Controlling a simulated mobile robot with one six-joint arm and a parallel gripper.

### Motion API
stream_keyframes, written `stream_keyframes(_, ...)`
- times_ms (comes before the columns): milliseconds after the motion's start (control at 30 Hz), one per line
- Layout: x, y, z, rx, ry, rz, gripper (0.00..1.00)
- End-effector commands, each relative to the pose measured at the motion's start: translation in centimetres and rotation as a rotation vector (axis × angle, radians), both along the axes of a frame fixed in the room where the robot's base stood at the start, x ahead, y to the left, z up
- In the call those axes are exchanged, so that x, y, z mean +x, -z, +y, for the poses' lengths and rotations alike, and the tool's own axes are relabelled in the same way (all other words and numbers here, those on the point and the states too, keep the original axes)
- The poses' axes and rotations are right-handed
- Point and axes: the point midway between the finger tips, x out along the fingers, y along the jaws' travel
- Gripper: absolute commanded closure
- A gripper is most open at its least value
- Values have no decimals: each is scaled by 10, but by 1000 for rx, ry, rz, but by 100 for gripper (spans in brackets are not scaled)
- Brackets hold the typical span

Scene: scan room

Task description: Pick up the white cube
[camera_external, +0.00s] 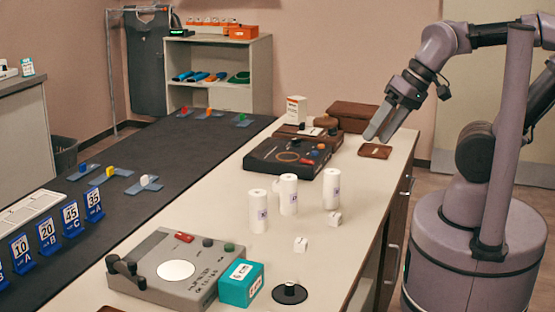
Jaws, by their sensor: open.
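A small white cube (145,180) sits on a flat grey-blue holder (150,187) on the dark table at left. Two small white blocks with faint marks, one nearer (300,244) and one farther (334,218), lie on the pale counter near the white rolls. The picture does not settle which one the task names. My gripper (377,137) is open, pointing down and left above the far right of the counter. It is apart from all the white blocks and appears empty.
Several white rolls (288,195) stand mid-counter. A brown tray (375,151) lies near my gripper, beside a dark tool case (262,154). A grey device (165,264), a teal box (241,283) and a black disc (290,293) stand in front. Blue number signs (47,232) line the dark table.

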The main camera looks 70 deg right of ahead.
Motion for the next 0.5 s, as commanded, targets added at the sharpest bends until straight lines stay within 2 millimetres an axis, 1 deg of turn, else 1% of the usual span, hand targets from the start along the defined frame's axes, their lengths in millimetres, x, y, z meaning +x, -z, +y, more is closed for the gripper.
stream_keyframes(300,0,0,0,-1,-3,0,47)
stream_keyframes(367,4,-1,0,-21,-41,8,47)
stream_keyframes(467,29,1,-4,-121,-268,49,47)
stream_keyframes(500,45,4,-6,-174,-420,68,47)
